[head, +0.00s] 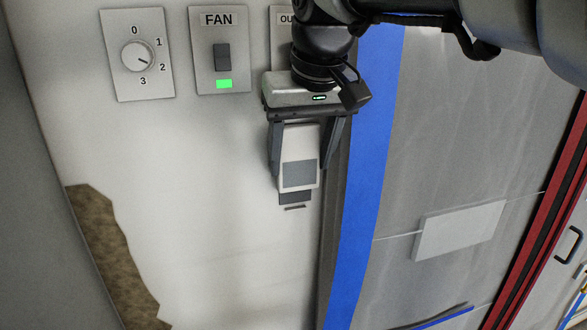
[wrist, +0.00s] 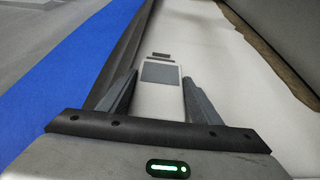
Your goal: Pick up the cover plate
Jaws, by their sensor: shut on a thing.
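The cover plate (head: 298,143) is a pale, upright rectangle with a grey panel on its lower part, in the head view. My gripper (head: 301,168) comes down from above, with one finger at each side edge of the plate, and is shut on it. In the wrist view, the plate (wrist: 159,98) lies between the two fingers of my gripper (wrist: 159,88). A dark slot shows just below the plate at the wall. I cannot tell whether the plate touches the wall. Its upper part is hidden by my gripper in the head view.
A dial plate (head: 138,56) and a FAN switch (head: 221,57) with a green light are on the wall to the left. Another labelled plate (head: 280,20) is partly behind my arm. Blue tape (head: 362,190) runs down to the right. A brown damaged patch (head: 110,250) is at lower left.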

